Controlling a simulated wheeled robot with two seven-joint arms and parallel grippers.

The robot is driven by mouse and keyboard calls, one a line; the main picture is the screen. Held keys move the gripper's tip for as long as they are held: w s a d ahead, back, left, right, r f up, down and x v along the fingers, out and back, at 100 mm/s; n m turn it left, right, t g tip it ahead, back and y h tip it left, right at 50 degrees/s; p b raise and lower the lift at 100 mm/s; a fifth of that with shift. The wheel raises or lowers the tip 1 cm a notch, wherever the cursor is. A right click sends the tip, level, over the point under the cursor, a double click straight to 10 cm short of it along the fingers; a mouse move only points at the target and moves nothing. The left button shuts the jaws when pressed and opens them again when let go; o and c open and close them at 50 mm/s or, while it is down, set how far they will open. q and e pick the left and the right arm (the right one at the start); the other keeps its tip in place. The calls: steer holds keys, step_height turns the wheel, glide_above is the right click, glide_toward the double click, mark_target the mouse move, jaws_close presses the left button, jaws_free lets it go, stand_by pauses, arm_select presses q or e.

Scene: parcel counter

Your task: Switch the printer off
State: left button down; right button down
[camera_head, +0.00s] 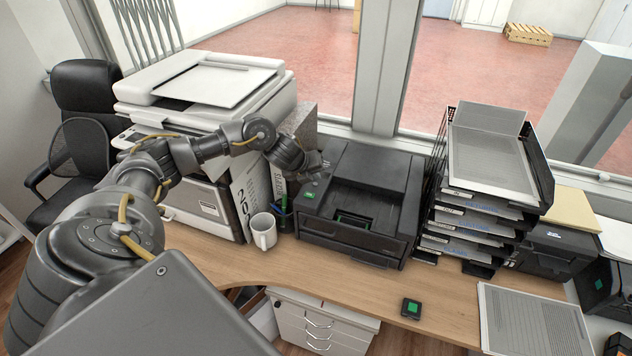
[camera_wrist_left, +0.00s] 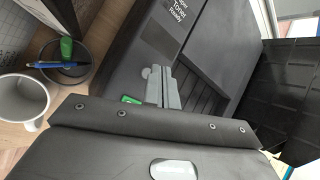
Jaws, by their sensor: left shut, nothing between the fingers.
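The black printer (camera_head: 365,190) stands on the counter in the middle of the head view. A small green-lit spot (camera_head: 309,195) shows on its front left top; in the left wrist view a green patch (camera_wrist_left: 131,99) shows beside my fingers. The wrist view also shows the printer's top panel (camera_wrist_left: 150,35) with the words "Toner Ready" and a small round grey button (camera_wrist_left: 146,72). My left gripper (camera_head: 316,168) is shut and empty over the printer's left side. Its fingertips (camera_wrist_left: 159,74) lie close to the round button; I cannot tell whether they touch it.
A white mug (camera_head: 263,232) and a pen cup (camera_head: 284,218) stand left of the printer. A large white copier (camera_head: 205,95) is behind my left arm. A black tray stack (camera_head: 490,185) stands right. A small device with a green face (camera_head: 411,308) lies on the counter's front (camera_head: 370,285).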

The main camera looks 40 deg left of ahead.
mark_target(314, 185)
arm_select(q)
step_height(314, 185, up, 6)
steer(key=p, duration=0.5)
stand_by(0.6)
